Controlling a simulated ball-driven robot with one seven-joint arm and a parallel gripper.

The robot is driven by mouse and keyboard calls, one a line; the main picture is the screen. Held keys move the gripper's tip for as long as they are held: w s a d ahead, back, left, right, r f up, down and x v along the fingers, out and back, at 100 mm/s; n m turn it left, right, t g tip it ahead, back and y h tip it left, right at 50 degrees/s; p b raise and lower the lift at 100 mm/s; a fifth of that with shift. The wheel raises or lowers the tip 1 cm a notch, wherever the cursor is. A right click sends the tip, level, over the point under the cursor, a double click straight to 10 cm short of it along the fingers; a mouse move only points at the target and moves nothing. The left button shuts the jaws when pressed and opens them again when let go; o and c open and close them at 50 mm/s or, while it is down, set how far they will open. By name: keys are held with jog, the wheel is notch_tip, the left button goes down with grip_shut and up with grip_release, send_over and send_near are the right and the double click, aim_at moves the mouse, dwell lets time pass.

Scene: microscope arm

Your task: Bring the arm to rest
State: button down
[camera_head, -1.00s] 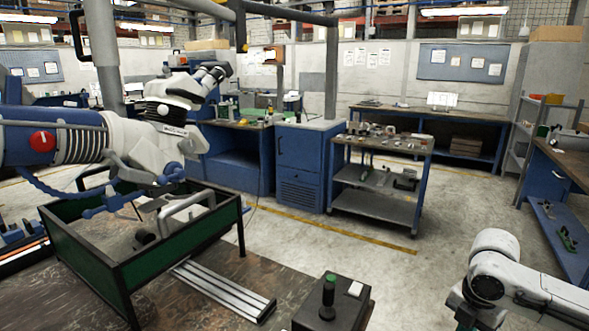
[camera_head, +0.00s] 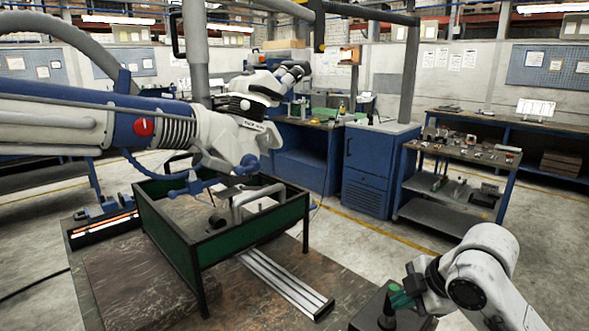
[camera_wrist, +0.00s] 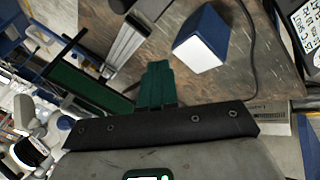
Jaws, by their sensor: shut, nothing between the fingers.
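The microscope arm (camera_head: 171,130), white and blue with a red knob, reaches in from the left in the head view. Its microscope head (camera_head: 262,88) hangs above and behind a green-sided open frame (camera_head: 190,252). A dark control box (camera_head: 366,314) with a joystick (camera_head: 388,312) stands at the lower edge, partly hidden by my arm. My gripper (camera_head: 402,297) is shut and empty, its green fingers close to the joystick; I cannot tell whether they touch. In the wrist view the shut fingers (camera_wrist: 157,85) point over the bench top, and the joystick is not clearly visible.
A metal rail (camera_head: 285,283) lies on the brown bench top (camera_head: 120,290) between the frame and the box. The wrist view shows a blue block with a white face (camera_wrist: 203,45) and a dark cable. A tool trolley (camera_head: 455,180) stands beyond a yellow floor line.

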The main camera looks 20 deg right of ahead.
jog(key=w+a+m+t+y, duration=0.1)
jog(key=w+a+m, duration=0.1)
jog(key=a, duration=0.5)
jog(key=s+a+f+m+g, duration=0.1)
jog(key=s+a+f+m, duration=0.75)
jog(key=f, duration=0.25)
jog(key=s+d+f+m+g+h, duration=0.1)
jog(key=s+f, duration=0.4)
jog(key=s, duration=0.5)
jog(key=s+d+f+m+g+h, duration=0.2)
jog(key=s+f, duration=0.4)
jog(key=s, duration=0.5)
jog(key=shift+d+f+m+g, duration=0.3)
jog(key=shift+d+m+g, duration=0.5)
jog(key=shift+g, duration=0.3)
